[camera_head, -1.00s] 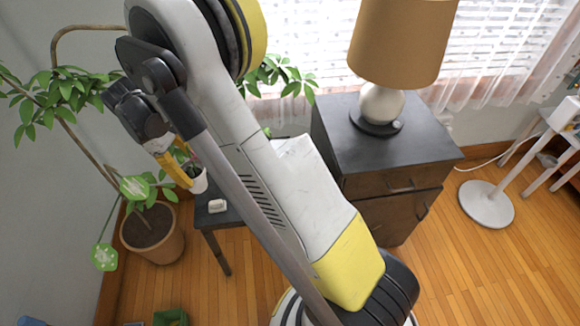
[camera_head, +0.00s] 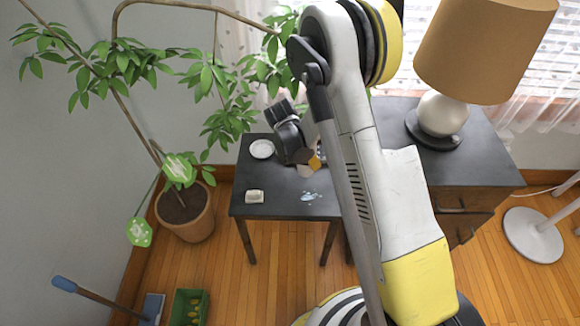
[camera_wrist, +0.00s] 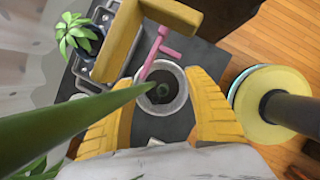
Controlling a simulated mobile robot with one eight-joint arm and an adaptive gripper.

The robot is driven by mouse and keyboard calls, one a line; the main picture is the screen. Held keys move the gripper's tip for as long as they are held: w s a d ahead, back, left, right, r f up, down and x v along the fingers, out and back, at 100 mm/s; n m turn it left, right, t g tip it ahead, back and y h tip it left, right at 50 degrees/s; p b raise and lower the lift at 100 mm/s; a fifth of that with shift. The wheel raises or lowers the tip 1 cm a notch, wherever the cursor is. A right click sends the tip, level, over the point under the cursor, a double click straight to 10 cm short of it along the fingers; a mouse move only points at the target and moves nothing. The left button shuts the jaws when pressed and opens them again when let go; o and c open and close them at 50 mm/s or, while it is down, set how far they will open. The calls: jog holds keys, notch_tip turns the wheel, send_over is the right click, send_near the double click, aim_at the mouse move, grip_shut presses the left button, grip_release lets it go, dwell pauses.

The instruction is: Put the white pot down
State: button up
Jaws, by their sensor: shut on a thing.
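The white pot (camera_wrist: 163,98) with dark soil lies between the two yellow fingers of my gripper (camera_wrist: 163,92) in the wrist view. A thick green stem crosses in front of it there. In the head view my gripper (camera_head: 308,163) is over the black side table (camera_head: 280,203), near its right part. The pot is mostly hidden there behind the gripper and arm. I cannot tell whether its base touches the tabletop.
On the table are a white plate (camera_head: 262,149), a small white dish (camera_head: 254,196) and a pale blue-white patch (camera_head: 309,197). A dark cabinet with a lamp (camera_head: 440,112) stands right. A tall potted plant (camera_head: 187,215) stands left. A pink object (camera_wrist: 155,50) is beside the pot.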

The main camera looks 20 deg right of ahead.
jog(key=w+a+f+b, duration=0.1)
jog(key=w+f, duration=0.1)
jog(key=f, duration=0.1)
jog(key=w+a+f+b, duration=0.2)
jog(key=f, duration=0.1)
jog(key=w+a+f+b, duration=0.2)
jog(key=f, duration=0.1)
jog(key=shift+w+f, duration=0.1)
jog(key=shift+w, duration=0.15)
jog(key=o, duration=1.4)
